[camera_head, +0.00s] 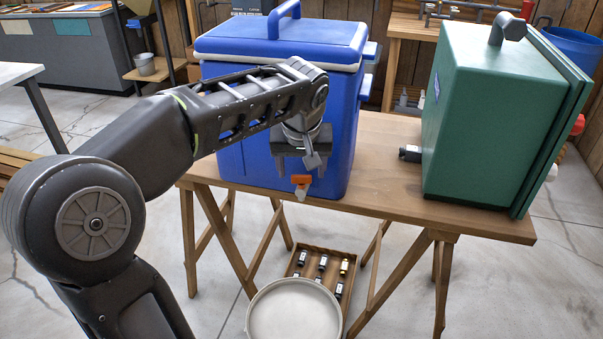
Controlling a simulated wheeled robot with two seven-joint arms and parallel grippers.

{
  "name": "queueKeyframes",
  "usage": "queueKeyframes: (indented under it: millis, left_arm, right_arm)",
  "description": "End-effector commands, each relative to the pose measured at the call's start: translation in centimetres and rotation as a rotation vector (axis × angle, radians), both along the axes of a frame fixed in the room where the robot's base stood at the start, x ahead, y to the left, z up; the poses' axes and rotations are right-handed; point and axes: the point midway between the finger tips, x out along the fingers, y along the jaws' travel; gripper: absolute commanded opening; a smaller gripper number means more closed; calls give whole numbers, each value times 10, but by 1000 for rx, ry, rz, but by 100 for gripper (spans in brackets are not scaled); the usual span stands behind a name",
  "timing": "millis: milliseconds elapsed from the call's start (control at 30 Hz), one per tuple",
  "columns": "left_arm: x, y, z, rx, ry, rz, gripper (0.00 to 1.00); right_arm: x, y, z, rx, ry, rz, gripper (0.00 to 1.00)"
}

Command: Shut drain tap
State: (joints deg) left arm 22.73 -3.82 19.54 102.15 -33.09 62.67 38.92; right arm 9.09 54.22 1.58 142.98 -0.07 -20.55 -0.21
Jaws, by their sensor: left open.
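A blue cooler (232,80) with a lid and a top handle stands on a wooden trestle table (385,190). Low on its front is a drain tap with an orange handle (301,180) and a pale spout (302,194). My left gripper (311,160) is open, in front of the cooler and just above the orange handle in the picture. I cannot tell whether it touches the tap. The gripper and wrist hide the part of the cooler front above the tap. My right gripper is not in view.
A green box (475,110) with a dark fitting (410,153) stands at the table's right. Below, a round pale tub (294,310) sits by a wooden crate of small bottles (320,262). Bare tabletop lies between cooler and green box. A blue barrel (572,50) stands behind.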

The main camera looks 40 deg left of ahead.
Motion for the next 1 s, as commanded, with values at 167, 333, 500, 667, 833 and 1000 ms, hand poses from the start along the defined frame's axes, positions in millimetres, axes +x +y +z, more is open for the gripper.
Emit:
queueKeyframes:
  millis: [167, 333, 500, 667, 833, 1000]
  left_arm:
    - [5, 4, -16, 1, 1, 0, 64]
    - [6, 5, -18, 0, 0, 0, 64]
    - [6, 4, -18, 0, 0, 0, 60]
    - [6, 4, -18, 0, 0, 0, 47]
    - [6, 4, -18, 0, 0, 0, 33]
    - [6, 4, -18, 0, 0, 0, 19]
  right_arm:
    - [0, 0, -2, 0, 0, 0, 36]
    - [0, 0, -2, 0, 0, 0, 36]
    - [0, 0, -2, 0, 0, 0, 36]
    - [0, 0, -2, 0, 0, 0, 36]
    - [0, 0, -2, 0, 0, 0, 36]
    - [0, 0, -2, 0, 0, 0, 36]
